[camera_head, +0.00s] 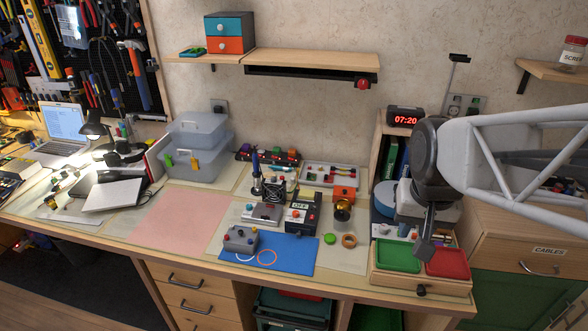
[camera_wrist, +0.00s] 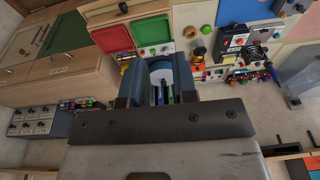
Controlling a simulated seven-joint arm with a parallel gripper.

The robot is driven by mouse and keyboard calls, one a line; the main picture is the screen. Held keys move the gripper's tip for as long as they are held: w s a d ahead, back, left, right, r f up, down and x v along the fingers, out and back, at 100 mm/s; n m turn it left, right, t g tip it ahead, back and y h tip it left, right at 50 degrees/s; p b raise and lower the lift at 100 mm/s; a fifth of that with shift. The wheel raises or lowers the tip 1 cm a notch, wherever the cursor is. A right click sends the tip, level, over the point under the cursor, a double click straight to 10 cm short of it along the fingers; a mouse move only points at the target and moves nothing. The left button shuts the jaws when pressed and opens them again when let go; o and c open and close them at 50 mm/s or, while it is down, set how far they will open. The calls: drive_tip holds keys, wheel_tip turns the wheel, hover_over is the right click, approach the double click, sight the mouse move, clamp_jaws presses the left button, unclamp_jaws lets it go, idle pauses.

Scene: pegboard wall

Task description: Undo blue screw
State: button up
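My gripper (camera_head: 425,245) hangs at the right of the bench, above the green tray and the red tray. In the wrist view the gripper (camera_wrist: 159,88) has its two fingers apart with nothing held between them. A small blue screw-like knob (camera_wrist: 299,7) shows on a grey box (camera_wrist: 287,8) at the top right of the wrist view. The grey box (camera_head: 239,241) sits at the left of the blue mat in the head view, well left of my gripper. Its small top parts are too small to tell apart for certain there.
The green tray (camera_head: 397,255) and red tray (camera_head: 447,263) lie below my gripper, beside a small shelf with a red-digit clock (camera_head: 405,118). A blue mat (camera_head: 283,256) holds an orange ring. A brass ball (camera_head: 342,209) and other devices stand between. The pink mat (camera_head: 186,222) is clear.

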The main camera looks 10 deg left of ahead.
drive_tip(key=w+a+f, duration=0.3)
drive_tip(key=w+a, duration=0.5)
drive_tip(key=a, duration=0.1)
drive_tip(key=g, duration=0.2)
approach(250, 239)
drive_tip(key=shift+d+f, duration=0.25)
drive_tip(key=shift+f, duration=0.05)
drive_tip(key=shift+a+f, duration=0.25)
drive_tip(key=shift+a, duration=0.1)
drive_tip(key=shift+f, duration=0.1)
drive_tip(key=shift+f, duration=3.8)
clamp_jaws()
